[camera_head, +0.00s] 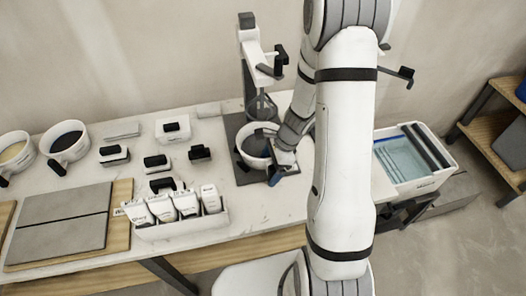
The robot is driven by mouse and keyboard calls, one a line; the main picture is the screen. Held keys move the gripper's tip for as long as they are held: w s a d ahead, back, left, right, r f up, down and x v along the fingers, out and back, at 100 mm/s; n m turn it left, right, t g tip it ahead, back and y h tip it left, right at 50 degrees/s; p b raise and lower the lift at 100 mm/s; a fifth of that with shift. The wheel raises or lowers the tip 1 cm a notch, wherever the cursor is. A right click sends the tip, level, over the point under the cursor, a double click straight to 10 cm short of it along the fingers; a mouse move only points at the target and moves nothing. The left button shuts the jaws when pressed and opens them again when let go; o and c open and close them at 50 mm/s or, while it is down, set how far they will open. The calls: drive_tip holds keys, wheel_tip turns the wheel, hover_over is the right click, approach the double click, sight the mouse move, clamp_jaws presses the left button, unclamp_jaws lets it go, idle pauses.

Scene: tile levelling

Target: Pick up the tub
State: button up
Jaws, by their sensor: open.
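A white round tub (246,143) stands on the dark base of a mixer stand at the back of the bench. My arm comes down in front of it, and my gripper (281,172) is at its front right side, low by the rim. The gripper's jaws are open; whether they touch the tub or lie around a handle is too small to tell. My wrist hides the tub's right part. Two other white tubs with dark handles stand at the left, one with dark powder (67,140) and one with beige powder (14,151).
The mixer's head and whisk (261,104) hang over the tub. Small tools lie left of the mixer. Grey tiles (64,221) lie on a wooden board. A water bin (429,184) is at the right.

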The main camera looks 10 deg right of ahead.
drive_tip(key=shift+f, duration=0.1)
drive_tip(key=c, duration=1.7)
drive_tip(key=shift+c, duration=0.2)
drive_tip(key=shift+r, duration=0.2)
